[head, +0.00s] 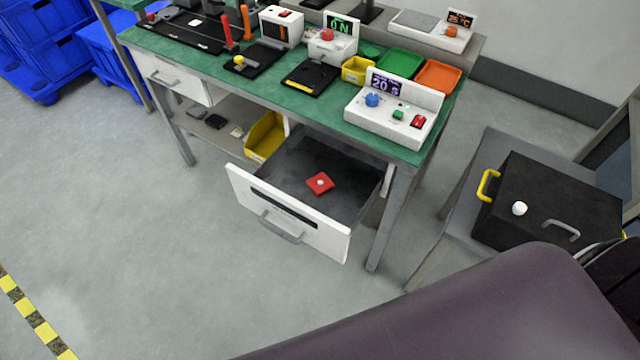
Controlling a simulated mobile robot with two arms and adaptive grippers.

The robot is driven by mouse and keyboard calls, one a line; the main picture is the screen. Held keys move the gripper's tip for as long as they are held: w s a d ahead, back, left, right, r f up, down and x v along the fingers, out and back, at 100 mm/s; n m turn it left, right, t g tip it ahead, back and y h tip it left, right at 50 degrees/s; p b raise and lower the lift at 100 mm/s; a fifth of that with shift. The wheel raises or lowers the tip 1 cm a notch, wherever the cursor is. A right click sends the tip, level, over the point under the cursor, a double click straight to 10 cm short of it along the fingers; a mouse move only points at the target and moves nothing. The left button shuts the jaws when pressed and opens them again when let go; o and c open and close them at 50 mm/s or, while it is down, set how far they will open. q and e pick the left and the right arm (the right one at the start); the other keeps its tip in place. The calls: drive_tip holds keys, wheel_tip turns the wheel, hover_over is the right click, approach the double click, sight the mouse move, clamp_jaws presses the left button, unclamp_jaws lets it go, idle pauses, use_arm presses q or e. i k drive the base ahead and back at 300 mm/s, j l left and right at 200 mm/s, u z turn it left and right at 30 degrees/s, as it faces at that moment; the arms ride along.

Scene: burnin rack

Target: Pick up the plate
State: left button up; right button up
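A small red square plate (326,187) with a pale knob on top lies flat inside the open drawer (290,172) under the green workbench. The drawer is pulled out toward the front, and its grey floor around the plate is bare. I take this red piece to be the plate. Neither of my grippers shows in the head view. A dark, smooth part of my own body fills the lower right.
The green workbench (240,92) carries a white timer box (392,112), a green tray (400,63), an orange tray (438,75) and other devices. A yellow bin (264,137) sits left of the drawer. A black lidded box (548,198) stands at right. Floor in front is clear.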

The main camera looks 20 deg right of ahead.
sight(320, 184)
drive_tip(key=j+z, duration=0.2)
drive_tip(key=z, duration=0.25)
drive_tip(key=i+j+z, duration=0.1)
drive_tip(key=j+z, duration=0.15)
drive_tip(key=z, duration=0.15)
